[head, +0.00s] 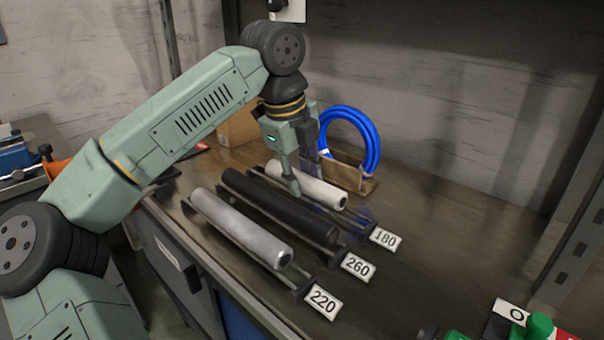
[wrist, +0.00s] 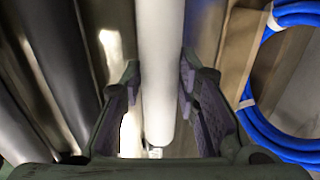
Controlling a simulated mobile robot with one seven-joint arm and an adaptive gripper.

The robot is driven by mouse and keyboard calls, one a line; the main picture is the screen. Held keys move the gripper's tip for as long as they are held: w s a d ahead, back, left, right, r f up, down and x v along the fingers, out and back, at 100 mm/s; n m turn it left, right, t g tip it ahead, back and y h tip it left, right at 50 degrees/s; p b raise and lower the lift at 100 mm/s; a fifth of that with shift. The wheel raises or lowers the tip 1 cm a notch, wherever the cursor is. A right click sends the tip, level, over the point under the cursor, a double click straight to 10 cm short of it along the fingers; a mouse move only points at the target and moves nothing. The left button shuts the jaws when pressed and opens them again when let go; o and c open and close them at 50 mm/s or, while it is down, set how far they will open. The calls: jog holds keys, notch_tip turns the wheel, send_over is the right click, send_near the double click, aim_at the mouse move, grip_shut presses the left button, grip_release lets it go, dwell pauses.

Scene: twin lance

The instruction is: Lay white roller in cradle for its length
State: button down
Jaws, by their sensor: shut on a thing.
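The white roller (head: 318,187) lies lengthwise along the row tagged 180, the farthest of three parallel rows on the bench. My gripper (head: 306,181) points down over it, with a finger on either side. In the wrist view the white roller (wrist: 160,70) runs between the two fingers of my gripper (wrist: 160,75), which is shut on it. The 180 cradle (head: 357,219) shows only at its near end by its tag (head: 384,239). I cannot tell whether the roller rests fully in it.
A black roller (head: 280,205) lies in the row tagged 260 (head: 357,266), and a grey roller (head: 240,228) in the row tagged 220 (head: 322,301). A blue hose coil (head: 372,140) on a brown stand (head: 348,178) is close behind.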

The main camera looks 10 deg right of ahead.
jog(key=c, duration=1.2)
grip_release()
jog(key=shift+o, duration=0.2)
jog(key=v, duration=1.2)
